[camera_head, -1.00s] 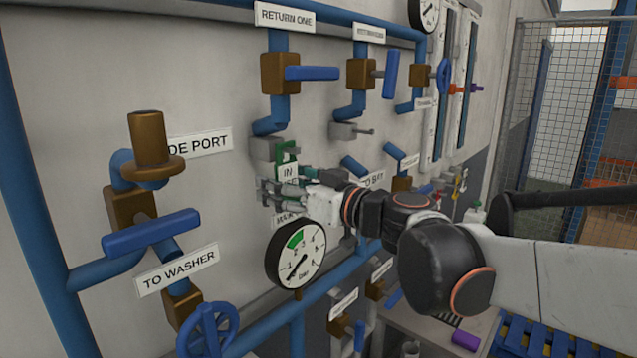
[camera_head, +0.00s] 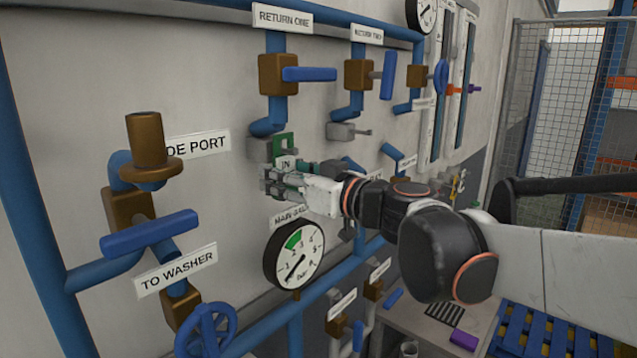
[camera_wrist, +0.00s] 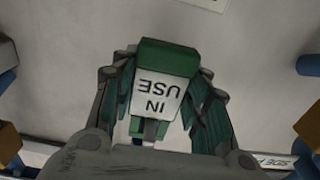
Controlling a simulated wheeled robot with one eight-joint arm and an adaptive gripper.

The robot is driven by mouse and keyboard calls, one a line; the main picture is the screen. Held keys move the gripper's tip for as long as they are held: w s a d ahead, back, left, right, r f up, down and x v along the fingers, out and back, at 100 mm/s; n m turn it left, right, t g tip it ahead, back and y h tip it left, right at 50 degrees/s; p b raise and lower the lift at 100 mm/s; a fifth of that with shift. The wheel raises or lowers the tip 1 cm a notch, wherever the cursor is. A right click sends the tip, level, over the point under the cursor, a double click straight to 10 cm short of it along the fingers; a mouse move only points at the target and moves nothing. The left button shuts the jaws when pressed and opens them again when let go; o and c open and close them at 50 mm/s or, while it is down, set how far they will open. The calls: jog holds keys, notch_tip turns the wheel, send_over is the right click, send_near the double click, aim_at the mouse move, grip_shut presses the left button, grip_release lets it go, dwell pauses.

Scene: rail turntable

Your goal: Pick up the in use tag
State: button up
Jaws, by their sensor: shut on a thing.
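The in use tag (camera_head: 284,148) is a small green tag with a white label, at the grey bracket (camera_head: 261,147) below the return one pipe in the head view. My gripper (camera_head: 277,178) is at its lower part, with the fingers covering some of the label. In the wrist view, the tag (camera_wrist: 162,85) reads "IN USE" upside down and sits between my two fingers. My gripper (camera_wrist: 160,100) is shut on it. Whether the tag still touches the bracket or its hook cannot be told.
A round pressure gauge (camera_head: 294,254) is just below my gripper. The return one valve with its blue handle (camera_head: 310,74) is above. A second grey bracket (camera_head: 346,131) is to the right. The bare wall (camera_head: 215,90) to the left is clear.

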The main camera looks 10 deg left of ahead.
jog(key=v, duration=1.8)
jog(key=shift+r+p, duration=0.35)
jog(key=shift+p, duration=0.05)
jog(key=shift+d, duration=0.1)
jog(key=p+v, duration=0.2)
jog(key=v, duration=0.4)
jog(key=shift+s+d+r, duration=0.2)
jog(key=shift+s+d, duration=0.05)
jog(key=shift+d, duration=0.05)
dwell(0.5)
jog(key=shift+f, duration=0.1)
dwell(0.4)
